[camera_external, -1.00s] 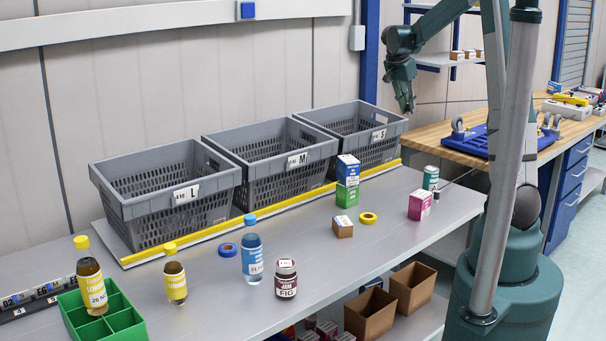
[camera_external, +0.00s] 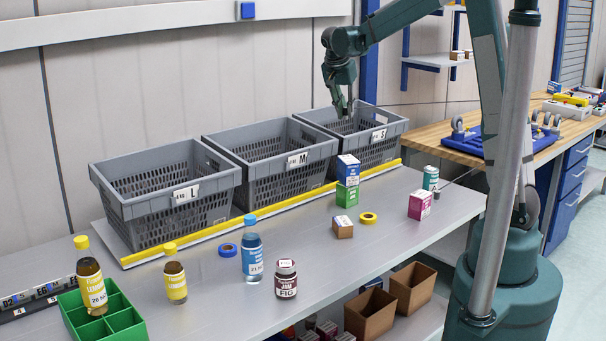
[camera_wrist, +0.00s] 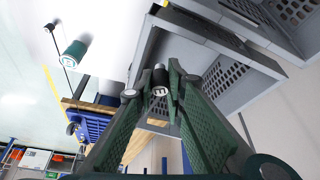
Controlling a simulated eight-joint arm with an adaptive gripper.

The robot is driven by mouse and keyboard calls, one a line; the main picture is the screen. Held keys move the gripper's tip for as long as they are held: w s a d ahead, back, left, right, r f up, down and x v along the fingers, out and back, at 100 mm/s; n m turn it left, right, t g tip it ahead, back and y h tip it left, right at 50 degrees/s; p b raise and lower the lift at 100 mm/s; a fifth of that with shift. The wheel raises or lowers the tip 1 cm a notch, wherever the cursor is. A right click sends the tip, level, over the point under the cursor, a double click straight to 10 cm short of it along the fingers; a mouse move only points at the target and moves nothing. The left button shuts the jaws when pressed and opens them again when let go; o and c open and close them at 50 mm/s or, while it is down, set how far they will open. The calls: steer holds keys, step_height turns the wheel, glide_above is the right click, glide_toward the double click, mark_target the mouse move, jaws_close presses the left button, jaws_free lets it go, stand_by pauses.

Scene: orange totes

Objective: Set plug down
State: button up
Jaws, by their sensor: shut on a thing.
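My gripper (camera_external: 345,109) is raised over the grey S tote (camera_external: 392,121) in the external view. In the wrist view its fingers (camera_wrist: 160,84) are shut on a small dark piece, the plug (camera_wrist: 160,91), with a pale marking on its end. The plug is too small to make out in the external view. In the wrist view the S tote's rim (camera_wrist: 262,62) lies beyond and to the right of the fingertips.
The M tote (camera_external: 322,148) and L tote (camera_external: 228,178) stand left of the S tote, behind a yellow strip (camera_external: 275,210). Stacked boxes (camera_external: 347,181), a teal can (camera_external: 430,179) and a pink box (camera_external: 420,205) stand in front.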

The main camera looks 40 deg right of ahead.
steer(key=w+a+n+t, duration=0.1)
steer(key=w+a+n, duration=0.25)
steer(key=a, duration=1.65)
steer(key=s+a+n, duration=0.2)
steer(key=a, duration=0.9)
steer(key=s+a+n+t+y, duration=0.1)
steer(key=s+a, duration=0.1)
steer(key=a, duration=1)
steer(key=s+a+n+y+b, duration=0.1)
steer(key=s+a+n, duration=0.1)
steer(key=a, duration=1)
steer(key=shift+a+n+t, duration=0.1)
steer(key=shift+n+t, duration=0.2)
steer(key=shift+n, duration=0.05)
steer(key=s+a+n+y, duration=0.1)
steer(key=s+a, duration=0.3)
steer(key=a, duration=0.4)
steer(key=s+a+n, duration=0.2)
steer(key=s+a, duration=0.2)
steer(key=a, duration=0.4)
step_height(320, 180, down, 18)
steer(key=shift+d, duration=0.4)
steer(key=shift+f, duration=0.1)
steer(key=shift+f+b, duration=0.5)
steer(key=shift+f, duration=2.55)
steer(key=shift+f, duration=0.1)
